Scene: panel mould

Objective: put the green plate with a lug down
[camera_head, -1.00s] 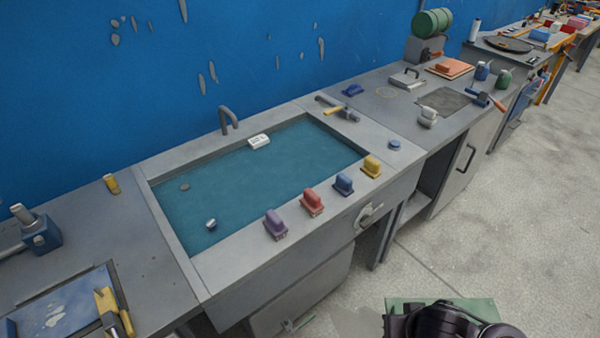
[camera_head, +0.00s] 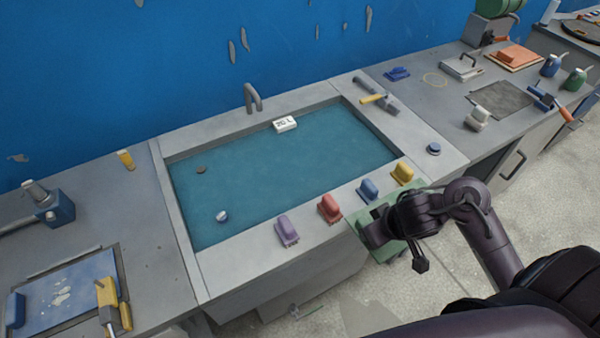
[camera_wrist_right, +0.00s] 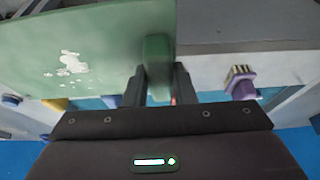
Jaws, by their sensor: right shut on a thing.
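The green plate (camera_head: 398,246) is in my right gripper (camera_head: 372,228), held at the front edge of the sink unit, below the blue and yellow blocks. In the right wrist view the plate (camera_wrist_right: 80,50) is a flat green sheet with pale worn patches. Its upright green lug (camera_wrist_right: 157,60) sits between the two dark fingers (camera_wrist_right: 160,82), which are shut on it. My right arm hides part of the plate in the head view. My left gripper is not in view.
A hammer (camera_head: 378,97) lies at the back right. The left counter (camera_head: 110,205) has some bare room.

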